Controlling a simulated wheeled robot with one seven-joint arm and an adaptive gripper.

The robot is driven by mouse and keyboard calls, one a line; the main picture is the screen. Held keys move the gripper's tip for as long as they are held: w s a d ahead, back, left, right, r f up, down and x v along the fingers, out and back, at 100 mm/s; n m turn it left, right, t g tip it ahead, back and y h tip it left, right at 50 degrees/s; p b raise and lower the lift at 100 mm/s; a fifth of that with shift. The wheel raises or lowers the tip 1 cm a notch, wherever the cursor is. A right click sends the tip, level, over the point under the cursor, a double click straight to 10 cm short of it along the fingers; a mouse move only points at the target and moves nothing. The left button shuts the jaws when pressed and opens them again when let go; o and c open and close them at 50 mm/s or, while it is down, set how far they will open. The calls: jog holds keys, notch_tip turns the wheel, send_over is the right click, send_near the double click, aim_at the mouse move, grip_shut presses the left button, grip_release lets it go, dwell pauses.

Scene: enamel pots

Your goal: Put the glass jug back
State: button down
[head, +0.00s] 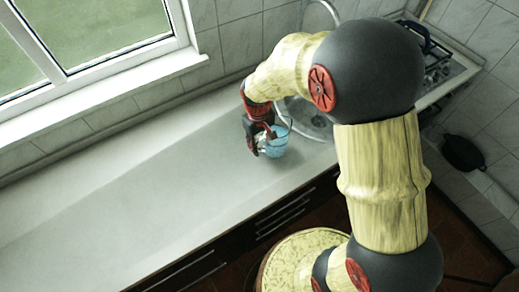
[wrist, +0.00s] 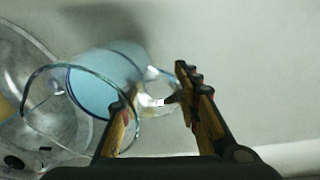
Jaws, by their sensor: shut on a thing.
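The glass jug (head: 274,145) is clear with a light blue tint. In the head view it is at my gripper (head: 259,136), over the counter just in front of the sink. In the wrist view the jug (wrist: 104,72) lies left of centre, with its round rim towards the camera. Its clear handle (wrist: 152,78) is between the two fingers of my gripper (wrist: 158,88), which is shut on it. The left finger is partly seen through the glass. I cannot tell whether the jug's base touches the counter.
The counter (head: 130,180) is bare to the left. The round sink (head: 312,122) is right behind the jug, with a curved tap above it. A stove (head: 440,72) is at the back right. A dark pan (head: 463,152) is at the right. A tiled wall and window bound the back.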

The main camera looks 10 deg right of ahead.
jog(key=shift+w+a+f+b, duration=0.1)
jog(key=shift+f+b, duration=0.1)
jog(key=shift+f, duration=0.65)
jog(key=shift+w+a+f+b, duration=0.1)
jog(key=shift+f+b, duration=0.1)
jog(key=shift+f, duration=0.65)
jog(key=shift+f, duration=0.1)
jog(key=c, duration=1.3)
grip_release()
jog(key=shift+s+f, duration=0.1)
jog(key=r, duration=0.4)
jog(key=r+p, duration=0.1)
jog(key=r, duration=0.3)
jog(key=r+p, duration=0.1)
jog(key=r, duration=0.3)
jog(key=shift+a, duration=0.25)
jog(key=s+d+r+m+t, duration=0.1)
jog(key=s+d+r+t, duration=0.1)
jog(key=s+r, duration=0.7)
jog(key=s+d+r+m+t, duration=0.2)
jog(key=s+d+r+t, duration=0.1)
jog(key=s+r, duration=0.7)
jog(key=shift+s+d+m+y, duration=0.3)
jog(key=shift+s+d, duration=0.25)
jog(key=shift+d, duration=0.25)
